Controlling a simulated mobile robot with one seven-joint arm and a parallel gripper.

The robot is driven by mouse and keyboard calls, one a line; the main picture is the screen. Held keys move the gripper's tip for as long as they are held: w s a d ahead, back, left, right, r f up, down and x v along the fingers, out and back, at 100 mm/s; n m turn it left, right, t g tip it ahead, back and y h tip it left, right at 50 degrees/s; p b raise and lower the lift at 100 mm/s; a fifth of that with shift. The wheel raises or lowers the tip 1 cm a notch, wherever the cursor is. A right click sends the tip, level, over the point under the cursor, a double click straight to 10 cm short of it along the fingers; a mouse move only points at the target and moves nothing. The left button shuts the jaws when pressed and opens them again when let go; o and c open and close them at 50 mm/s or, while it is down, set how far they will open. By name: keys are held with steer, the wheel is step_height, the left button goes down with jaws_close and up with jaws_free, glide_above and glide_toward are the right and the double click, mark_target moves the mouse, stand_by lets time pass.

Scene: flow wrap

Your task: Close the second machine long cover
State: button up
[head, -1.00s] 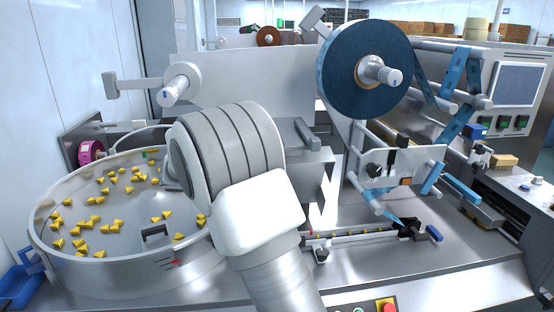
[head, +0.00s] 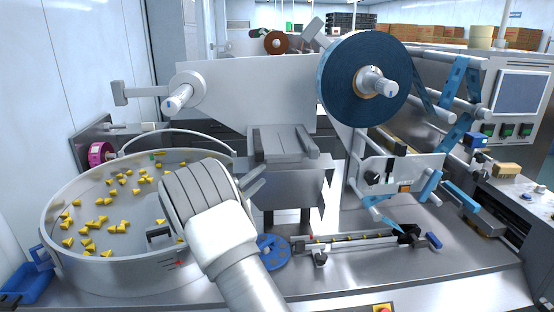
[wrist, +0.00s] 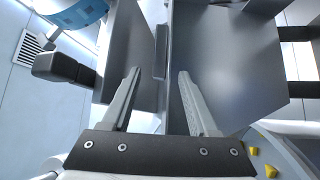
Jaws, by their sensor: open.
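My gripper (head: 257,180) is in the middle of the head view, left of a grey metal box (head: 290,188) under the upright panel. In the wrist view my gripper (wrist: 159,71) is open, its two fingers apart. Grey sheet-metal plates (wrist: 228,62) and a narrow vertical bar stand beyond and between the fingertips; I cannot tell whether they touch. Nothing is visibly held. A second machine (head: 520,105) with a screen and green switches stands at the back right. I cannot make out which part is its long cover.
A round steel bowl (head: 75,265) with yellow pieces is at left, beside my arm. A large blue film reel (head: 340,80) hangs at upper right. A blue disc (head: 273,252) and a narrow rail (head: 350,240) lie on the steel deck. The front deck at right is fairly clear.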

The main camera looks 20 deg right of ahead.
mark_target(278, 160)
steer(key=p+x, duration=0.2)
steer(key=x, duration=0.7)
steer(key=shift+a, duration=0.1)
steer(key=c, duration=0.9)
jaws_close()
steer(key=shift+r, duration=0.15)
